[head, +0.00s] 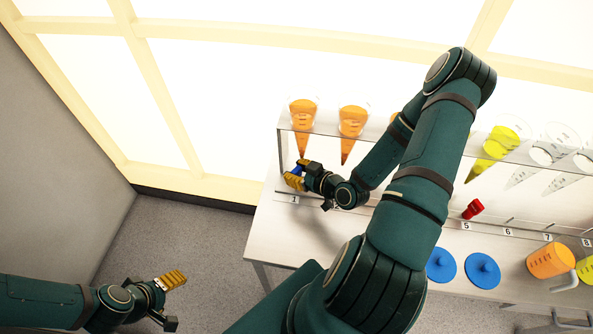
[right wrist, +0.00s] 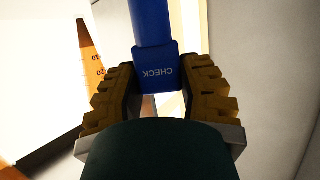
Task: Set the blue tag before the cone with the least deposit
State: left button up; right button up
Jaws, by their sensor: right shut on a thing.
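My right gripper (head: 296,175) is shut on the blue tag (head: 298,167), in front of the shelf's left end by label 1. In the right wrist view the tag (right wrist: 157,72) reads CHECK and sits between both yellow fingers. Orange cones hang in the rack: one at far left (head: 303,117), one beside it (head: 352,122), and a third mostly behind my arm. A yellow cone (head: 500,143) and clear cones (head: 543,155) hang to the right. An orange cone tip (right wrist: 88,55) with scale marks shows in the wrist view. Deposit levels are too small to compare. My left gripper (head: 170,300) is open and empty.
A red tag (head: 473,208) stands by label 5. Two blue discs (head: 483,270), an orange cup (head: 550,261) and a yellow cup (head: 586,270) are at the right front. My right arm hides the shelf's middle. Bare white table (head: 285,235) lies at the front left.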

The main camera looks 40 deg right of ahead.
jog(key=shift+f+b, duration=1.25)
jog(key=shift+f, duration=0.1)
dwell(0.6)
jog(key=o, duration=1.1)
jog(key=shift+c, duration=0.2)
jog(key=v, duration=1.2)
jog(key=shift+r, duration=0.1)
